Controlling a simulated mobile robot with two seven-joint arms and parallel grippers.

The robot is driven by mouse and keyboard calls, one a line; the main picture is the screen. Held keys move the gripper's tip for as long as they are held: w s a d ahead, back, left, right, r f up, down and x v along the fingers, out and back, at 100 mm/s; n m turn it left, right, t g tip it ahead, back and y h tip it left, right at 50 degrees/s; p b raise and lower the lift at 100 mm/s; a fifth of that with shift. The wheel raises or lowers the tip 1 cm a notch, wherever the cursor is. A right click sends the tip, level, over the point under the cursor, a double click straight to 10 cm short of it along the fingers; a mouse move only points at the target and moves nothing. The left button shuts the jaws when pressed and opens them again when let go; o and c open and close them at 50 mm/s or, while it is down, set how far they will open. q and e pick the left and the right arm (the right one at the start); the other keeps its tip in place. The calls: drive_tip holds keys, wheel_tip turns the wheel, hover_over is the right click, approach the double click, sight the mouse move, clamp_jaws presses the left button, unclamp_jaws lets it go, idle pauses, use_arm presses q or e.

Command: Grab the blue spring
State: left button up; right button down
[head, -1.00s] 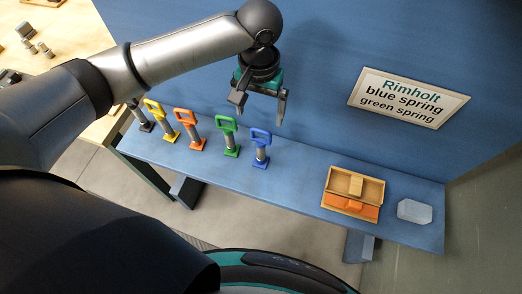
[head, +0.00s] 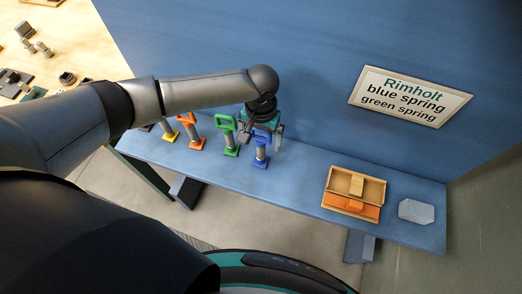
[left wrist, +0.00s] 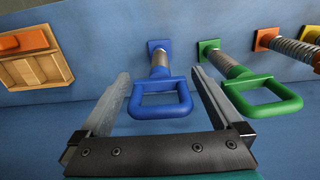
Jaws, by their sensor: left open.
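The blue spring (head: 261,150) stands upright on the blue bench, at the right end of a row of springs, with a blue square base and a blue loop handle. In the left wrist view its handle (left wrist: 160,107) lies between the two fingers. My left gripper (head: 262,137) is open, its fingers on either side of the blue handle, and it does not appear to grip it. The left wrist view also shows the open fingers (left wrist: 160,95). The green spring (head: 231,140) stands just left of the blue one; its handle (left wrist: 265,97) is just outside one finger.
Orange (head: 192,133) and yellow (head: 172,132) springs stand farther left, partly behind my arm. A wooden box (head: 354,184) with an orange part and a grey block (head: 416,211) sit to the right. A sign (head: 410,95) naming blue and green springs hangs on the wall.

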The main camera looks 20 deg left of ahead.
use_arm(q)
drive_tip(key=shift+f, duration=0.25)
clamp_jaws()
idle(0.7)
